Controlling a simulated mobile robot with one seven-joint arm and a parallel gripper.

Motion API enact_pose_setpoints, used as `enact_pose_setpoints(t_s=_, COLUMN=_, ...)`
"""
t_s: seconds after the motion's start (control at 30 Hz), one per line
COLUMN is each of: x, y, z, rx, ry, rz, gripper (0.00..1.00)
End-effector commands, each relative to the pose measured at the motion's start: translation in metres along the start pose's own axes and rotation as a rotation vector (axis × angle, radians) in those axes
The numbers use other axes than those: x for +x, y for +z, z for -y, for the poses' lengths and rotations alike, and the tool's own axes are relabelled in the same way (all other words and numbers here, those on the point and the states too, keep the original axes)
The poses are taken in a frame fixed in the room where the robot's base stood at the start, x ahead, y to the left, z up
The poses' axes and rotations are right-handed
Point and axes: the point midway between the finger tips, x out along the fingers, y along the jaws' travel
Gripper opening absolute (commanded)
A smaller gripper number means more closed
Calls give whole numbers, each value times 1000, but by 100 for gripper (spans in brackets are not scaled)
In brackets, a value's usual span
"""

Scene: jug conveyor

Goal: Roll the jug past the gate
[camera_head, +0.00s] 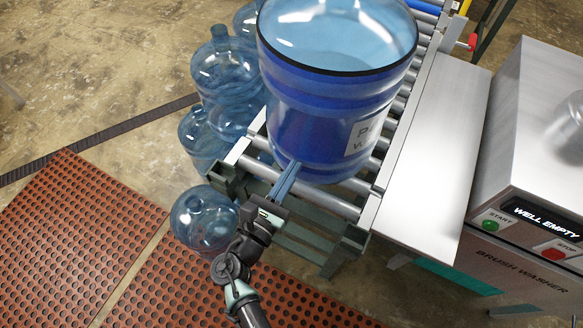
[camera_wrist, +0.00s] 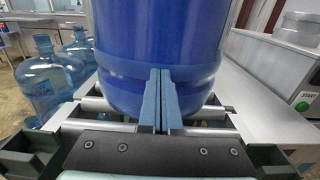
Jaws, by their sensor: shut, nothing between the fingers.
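A large blue jug (camera_head: 325,110) with a white label stands upright on the roller conveyor (camera_head: 345,205), near its front end. It also fills the upper middle of the wrist view (camera_wrist: 160,45). My gripper (camera_head: 293,168) reaches in from the front with its fingers shut and empty. The fingertips are at the jug's lower side; they look to be touching it or very close. In the wrist view the shut fingers (camera_wrist: 160,75) point straight at the jug's base. I cannot make out the gate; the conveyor behind the jug is mostly hidden.
Several clear blue jugs (camera_head: 225,70) stand on the floor left of the conveyor. A steel shelf (camera_head: 435,150) runs along its right side, beside a brush washer (camera_head: 540,150) reading "WELL EMPTY". A red-knobbed part (camera_head: 471,42) is at the far right. Red perforated mats (camera_head: 75,230) cover the floor.

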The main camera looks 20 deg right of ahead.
Motion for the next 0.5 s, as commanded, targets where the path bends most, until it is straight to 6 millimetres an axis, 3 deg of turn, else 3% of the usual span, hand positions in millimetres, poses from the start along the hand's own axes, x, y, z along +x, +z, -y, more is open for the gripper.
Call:
enact_pose_setpoints(t_s=0.37, x=3, y=0, z=0, rx=1, ry=0, rz=-1, gripper=0)
enact_pose_setpoints(t_s=0.5, x=16, y=-1, z=0, rx=2, ry=-3, rz=1, gripper=0)
